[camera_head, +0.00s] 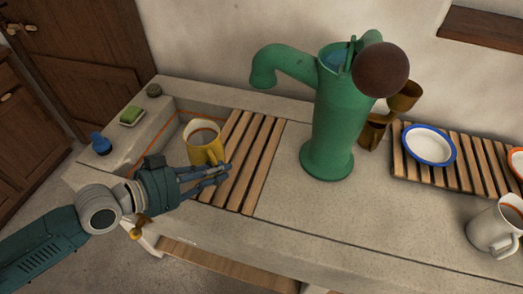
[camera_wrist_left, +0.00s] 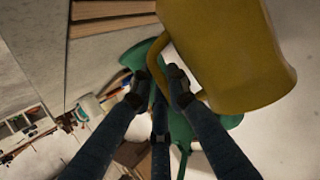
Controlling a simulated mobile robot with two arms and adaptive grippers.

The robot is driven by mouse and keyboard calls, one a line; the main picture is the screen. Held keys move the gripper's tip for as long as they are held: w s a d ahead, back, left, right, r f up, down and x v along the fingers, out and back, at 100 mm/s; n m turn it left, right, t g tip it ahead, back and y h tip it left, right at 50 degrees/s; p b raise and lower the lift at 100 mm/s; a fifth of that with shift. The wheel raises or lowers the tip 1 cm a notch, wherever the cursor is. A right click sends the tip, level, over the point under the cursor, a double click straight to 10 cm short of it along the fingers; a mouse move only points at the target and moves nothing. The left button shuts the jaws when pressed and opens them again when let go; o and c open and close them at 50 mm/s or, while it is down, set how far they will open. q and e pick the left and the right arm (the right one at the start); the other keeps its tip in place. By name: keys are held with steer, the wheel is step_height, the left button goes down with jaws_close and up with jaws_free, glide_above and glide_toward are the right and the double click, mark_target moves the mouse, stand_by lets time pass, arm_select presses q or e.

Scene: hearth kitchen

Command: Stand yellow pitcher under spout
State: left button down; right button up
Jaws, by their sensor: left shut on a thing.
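The yellow pitcher (camera_head: 203,152) is upright with its open mouth up, at the left end of the wooden slats over the stone sink. My left gripper (camera_head: 226,174) is at its right front side. The wrist view shows the pitcher (camera_wrist_left: 235,55) large, with the fingers of my left gripper (camera_wrist_left: 163,84) closed on its handle. I cannot tell whether its base touches anything. The green hand pump (camera_head: 328,135) stands right of the slats. Its curved spout (camera_head: 264,76) points down, above and to the right of the pitcher in the picture. My right gripper is not in view.
Wooden slats (camera_head: 256,165) lie beside the open sink basin (camera_head: 165,140). A green sponge on a dish (camera_head: 131,116) and a blue bottle (camera_head: 100,143) stand left. Right are a blue-rimmed bowl (camera_head: 429,146) and a white jug (camera_head: 492,228).

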arm_select(q)
steer(key=r+b+x, duration=0.1)
steer(key=x, duration=0.5)
steer(key=b+x, duration=0.2)
steer(key=x, duration=0.4)
steer(key=d+r+b+x, duration=0.1)
steer(key=x, duration=0.5)
steer(key=shift+w+d+r+b, duration=0.15)
steer(key=shift+w+r+b, duration=0.05)
steer(key=shift+w+b, duration=0.2)
steer(key=shift+r, duration=0.1)
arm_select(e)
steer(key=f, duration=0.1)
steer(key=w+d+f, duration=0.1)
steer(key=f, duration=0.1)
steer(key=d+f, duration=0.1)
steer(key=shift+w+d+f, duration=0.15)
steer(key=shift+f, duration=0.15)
